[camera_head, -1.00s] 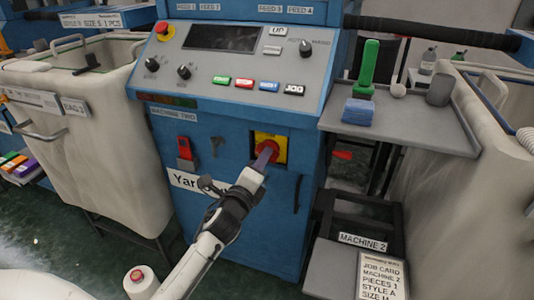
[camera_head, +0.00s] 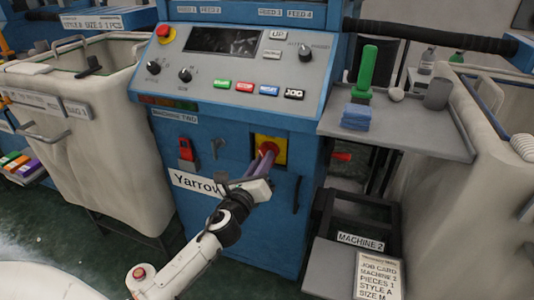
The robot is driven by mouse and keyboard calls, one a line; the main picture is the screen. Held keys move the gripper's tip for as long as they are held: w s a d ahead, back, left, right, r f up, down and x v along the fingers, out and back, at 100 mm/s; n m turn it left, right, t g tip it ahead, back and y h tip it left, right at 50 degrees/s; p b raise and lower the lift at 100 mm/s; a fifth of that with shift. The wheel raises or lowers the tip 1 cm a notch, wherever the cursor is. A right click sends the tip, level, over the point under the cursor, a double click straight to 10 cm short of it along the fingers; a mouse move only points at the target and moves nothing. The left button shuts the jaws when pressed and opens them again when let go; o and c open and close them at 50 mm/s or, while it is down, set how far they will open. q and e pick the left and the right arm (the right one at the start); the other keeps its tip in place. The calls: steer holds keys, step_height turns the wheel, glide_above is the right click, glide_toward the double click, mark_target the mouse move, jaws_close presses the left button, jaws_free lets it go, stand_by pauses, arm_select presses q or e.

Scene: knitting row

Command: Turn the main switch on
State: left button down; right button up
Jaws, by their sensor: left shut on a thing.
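The main switch is a red rotary knob on a yellow square plate (camera_head: 280,146), on the blue front of the machine. My left gripper (camera_head: 265,160) reaches up to it from below, with its fingers shut on the red knob. The fingers hide most of the knob, so its exact angle cannot be told. My right gripper is not in the view.
Above is the sloped control panel (camera_head: 217,74) with buttons and a dark display. A grey shelf (camera_head: 430,138) with a green-handled tool (camera_head: 366,72) juts out at right. Cream bins (camera_head: 95,135) stand at both sides. A red key-like switch (camera_head: 186,149) sits left of the plate.

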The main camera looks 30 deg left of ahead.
arm_select(q)
steer(key=shift+m, duration=0.6)
steer(key=shift+r+m+p, duration=0.1)
steer(key=shift+m+p, duration=0.45)
steer(key=shift+m, duration=0.25)
steer(key=shift+m+p, duration=0.55)
steer(key=shift+m, duration=0.75)
steer(key=c, duration=2)
jaws_free()
